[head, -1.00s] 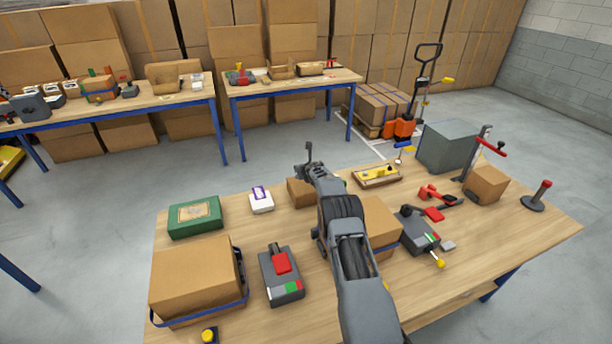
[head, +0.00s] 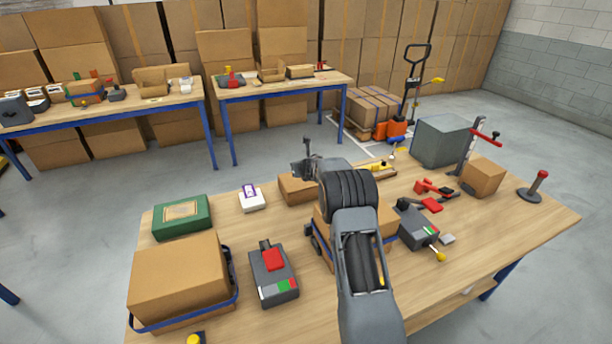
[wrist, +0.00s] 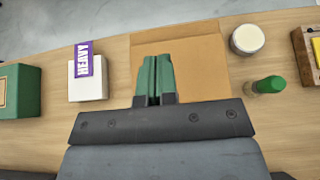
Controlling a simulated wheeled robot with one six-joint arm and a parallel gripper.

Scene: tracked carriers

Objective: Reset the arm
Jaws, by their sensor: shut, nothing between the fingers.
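My gripper (wrist: 153,80) shows in the wrist view with its two green fingers together and nothing between them. It points out over a brown cardboard box (wrist: 198,55) on the table. In the head view my arm reaches over the middle of the wooden table (head: 480,235), and the fingertips are hidden behind the arm and wrist. A cardboard box (head: 296,189) sits just behind the wrist. Whether the fingers touch the box below them I cannot tell.
A green box (head: 182,217), a white box with a purple label (head: 251,199), a strapped carton (head: 180,275) and a grey device with a red block (head: 273,272) stand left of my arm. A grey tool (head: 418,228) and a grey bin (head: 440,142) stand right.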

